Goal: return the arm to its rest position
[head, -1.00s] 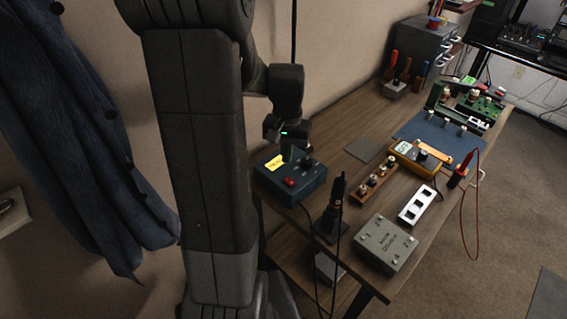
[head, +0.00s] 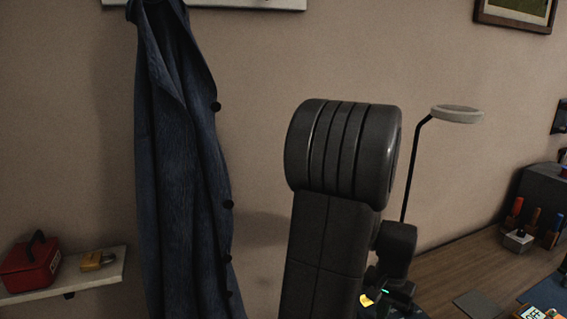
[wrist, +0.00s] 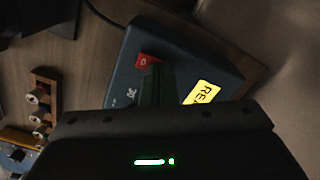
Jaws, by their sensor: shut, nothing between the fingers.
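My gripper (wrist: 152,86) shows in the wrist view as dark fingers held together, with nothing between them. They hang over a dark blue-grey box (wrist: 120,75) with a red switch (wrist: 147,60) and a yellow label (wrist: 202,93). Whether the fingertips touch the box cannot be told. In the head view my arm stands upright in the middle and bends down at the right, to a small green light low in the picture. The yellow label (head: 366,299) shows beside it; most of the box is cut off or hidden.
In the wrist view a wooden strip with several knobs (wrist: 38,97) lies left of the box. In the head view a lamp (head: 456,115) rises behind my arm, and a tool holder (head: 518,240) stands on the bench at right.

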